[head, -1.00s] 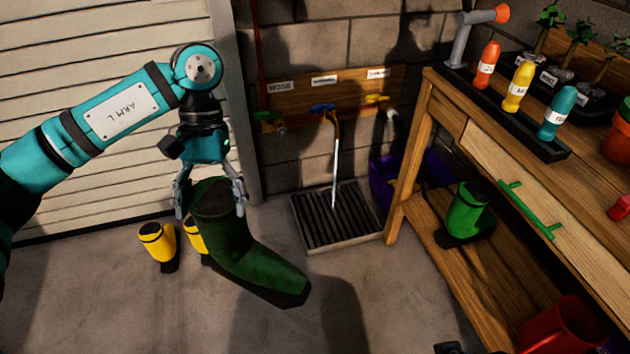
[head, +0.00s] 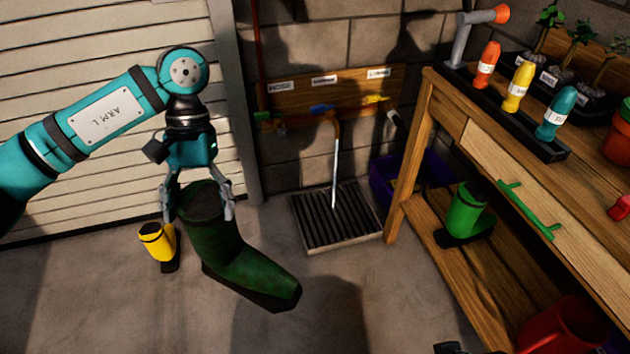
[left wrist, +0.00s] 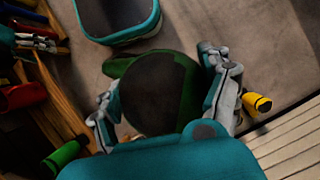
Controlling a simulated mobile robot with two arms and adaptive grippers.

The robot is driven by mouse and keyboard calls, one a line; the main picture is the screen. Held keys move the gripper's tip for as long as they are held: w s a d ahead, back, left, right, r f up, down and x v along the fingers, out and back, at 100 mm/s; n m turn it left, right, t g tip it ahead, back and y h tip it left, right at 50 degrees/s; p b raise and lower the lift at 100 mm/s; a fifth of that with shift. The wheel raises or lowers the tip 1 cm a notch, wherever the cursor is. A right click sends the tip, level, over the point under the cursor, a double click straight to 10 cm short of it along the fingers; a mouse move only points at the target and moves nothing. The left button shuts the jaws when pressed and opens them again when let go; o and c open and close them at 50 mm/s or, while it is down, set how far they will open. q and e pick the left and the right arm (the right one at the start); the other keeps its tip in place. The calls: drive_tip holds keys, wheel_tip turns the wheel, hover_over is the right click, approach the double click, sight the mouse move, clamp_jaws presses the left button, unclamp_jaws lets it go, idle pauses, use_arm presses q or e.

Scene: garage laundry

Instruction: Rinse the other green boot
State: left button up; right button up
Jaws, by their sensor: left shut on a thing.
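My left gripper (head: 199,205) is shut on the upper shaft of a dark green boot (head: 238,250). It holds the boot upright, toe to the lower right, in front of the garage door. In the left wrist view the boot (left wrist: 155,90) shows from above between the fingers (left wrist: 165,100). A brighter green boot (head: 466,212) stands on the bench's lower shelf. A stream of water (head: 335,165) falls from the tap with the blue handle (head: 322,108) onto the floor grate (head: 310,228), right of and behind the held boot. My right gripper is not clearly visible.
A yellow boot (head: 157,244) stands on the floor left of the held boot. The wooden bench (head: 412,150) bounds the grate's right side, with a purple bin (head: 383,185) behind its leg. A red bucket (head: 562,325) sits lower right. Floor before the grate is clear.

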use_arm(q)
drive_tip(key=s+a, duration=0.2)
drive_tip(key=s, duration=0.3)
drive_tip(key=shift+s+a+b, duration=0.3)
drive_tip(key=shift+s+a, duration=0.1)
use_arm(e)
drive_tip(key=shift+d+f, duration=0.1)
drive_tip(key=shift+f, duration=0.2)
use_arm(q)
drive_tip(key=shift+r, duration=0.1)
idle(0.9)
drive_tip(key=s+a+r+p, duration=0.2)
drive_tip(key=s+r+p, duration=0.1)
drive_tip(key=s+r, duration=0.1)
drive_tip(key=shift+s, duration=0.2)
use_arm(e)
drive_tip(key=shift+x, duration=1.95)
use_arm(q)
drive_tip(key=shift+a, duration=0.1)
use_arm(e)
drive_tip(key=shift+w+a, duration=0.1)
drive_tip(key=shift+a, duration=0.1)
